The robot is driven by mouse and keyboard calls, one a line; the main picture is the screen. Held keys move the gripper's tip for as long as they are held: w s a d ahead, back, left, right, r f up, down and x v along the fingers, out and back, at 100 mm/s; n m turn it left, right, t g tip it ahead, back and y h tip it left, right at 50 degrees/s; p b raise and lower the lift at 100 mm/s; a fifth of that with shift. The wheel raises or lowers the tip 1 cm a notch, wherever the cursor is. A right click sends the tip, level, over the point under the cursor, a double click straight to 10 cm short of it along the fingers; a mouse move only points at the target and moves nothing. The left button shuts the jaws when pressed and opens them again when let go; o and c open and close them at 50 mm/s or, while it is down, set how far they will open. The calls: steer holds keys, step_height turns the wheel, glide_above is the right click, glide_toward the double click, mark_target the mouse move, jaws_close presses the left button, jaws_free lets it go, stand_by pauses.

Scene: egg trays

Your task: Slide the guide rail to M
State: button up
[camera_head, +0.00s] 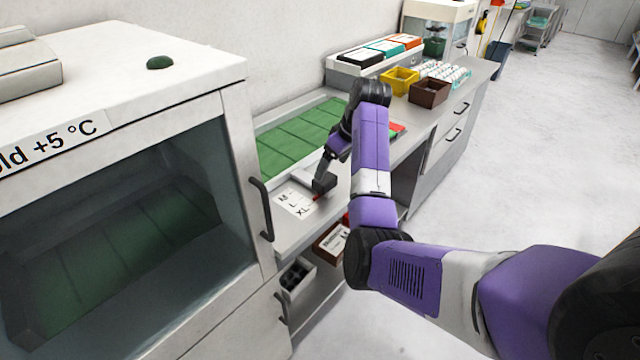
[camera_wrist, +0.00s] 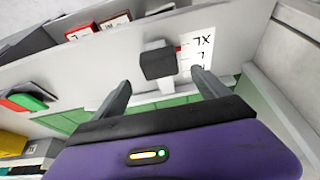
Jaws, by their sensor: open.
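The size plate (camera_head: 295,199), marked M, L and XL, lies on the counter beside the green belt; it also shows in the wrist view (camera_wrist: 209,62). The guide rail's black knob (camera_wrist: 158,64) sits on a pale mount left of the plate in the wrist view. A small red pointer (camera_wrist: 179,48) beside the knob is near XL and L; its exact mark is hard to tell. My gripper (camera_wrist: 162,86) is open, its fingertips on either side of the knob and apart from it. In the head view my gripper (camera_head: 327,173) partly hides the rail.
A green segmented belt (camera_head: 290,145) runs behind the plate. A white cold cabinet (camera_head: 170,85) with a black handle stands at the left. Red and green buttons (camera_wrist: 22,101) are on the counter. Boxes (camera_wrist: 97,27) sit on a shelf below. Yellow and brown crates stand farther back.

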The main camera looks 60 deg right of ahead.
mark_target(325, 177)
steer(key=x, duration=0.7)
steer(key=shift+w+f+p, duration=0.2)
steer(key=shift+f+p, duration=0.05)
steer(key=shift+p, duration=0.05)
jaws_close()
steer(key=shift+w, duration=0.1)
